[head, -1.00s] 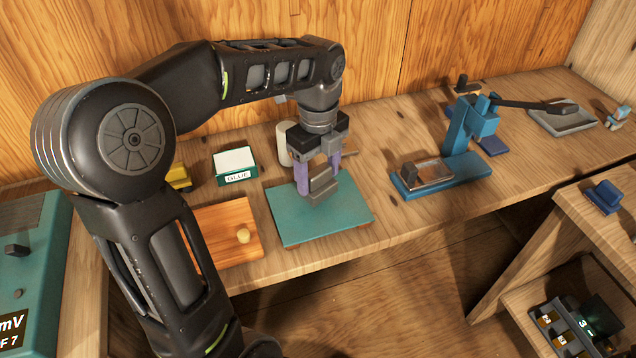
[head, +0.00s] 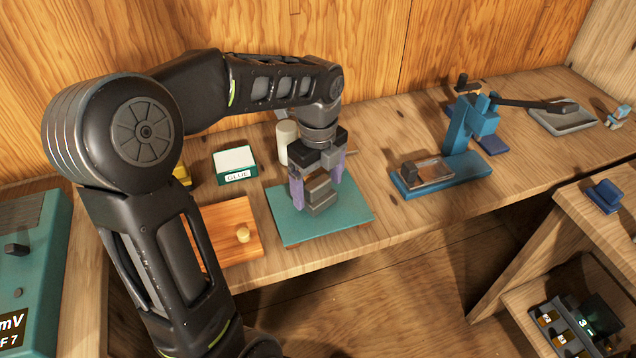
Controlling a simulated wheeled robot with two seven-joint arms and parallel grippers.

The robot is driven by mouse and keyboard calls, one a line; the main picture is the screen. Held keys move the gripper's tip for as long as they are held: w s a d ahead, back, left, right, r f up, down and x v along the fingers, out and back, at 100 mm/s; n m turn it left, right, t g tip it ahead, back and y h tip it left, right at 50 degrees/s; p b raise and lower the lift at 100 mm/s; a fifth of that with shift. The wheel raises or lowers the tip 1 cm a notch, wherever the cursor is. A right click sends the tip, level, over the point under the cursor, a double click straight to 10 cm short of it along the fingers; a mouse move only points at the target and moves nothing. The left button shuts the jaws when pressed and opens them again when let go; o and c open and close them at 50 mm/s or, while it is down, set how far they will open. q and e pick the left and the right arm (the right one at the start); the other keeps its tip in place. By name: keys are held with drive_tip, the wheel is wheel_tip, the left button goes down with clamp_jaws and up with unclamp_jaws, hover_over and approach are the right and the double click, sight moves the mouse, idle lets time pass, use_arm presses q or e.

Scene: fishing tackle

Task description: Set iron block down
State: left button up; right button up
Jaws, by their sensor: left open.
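The iron block (head: 320,196) is a small grey-brown stepped block on the teal mat (head: 282,226). It appears to rest on the mat's surface. My left gripper (head: 318,190) points down over the block, with its purple-grey fingers apart on either side of it. The fingers are open and hide part of the block's sides. My right gripper does not show.
A glue box (head: 235,165) and a white cylinder (head: 286,142) stand behind the mat. An orange board with a knob (head: 228,248) lies at its left. A blue press-like tool (head: 462,150) stands at the right. Bench between mat and tool is clear.

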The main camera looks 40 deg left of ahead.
sight(318, 181)
use_arm(q)
drive_tip(key=shift+r, duration=0.25)
wheel_tip(318, 181, up, 8)
drive_tip(key=shift+r, duration=0.1)
wheel_tip(318, 181, up, 4)
drive_tip(key=shift+f+p, duration=0.15)
drive_tip(key=shift+p, duration=1.05)
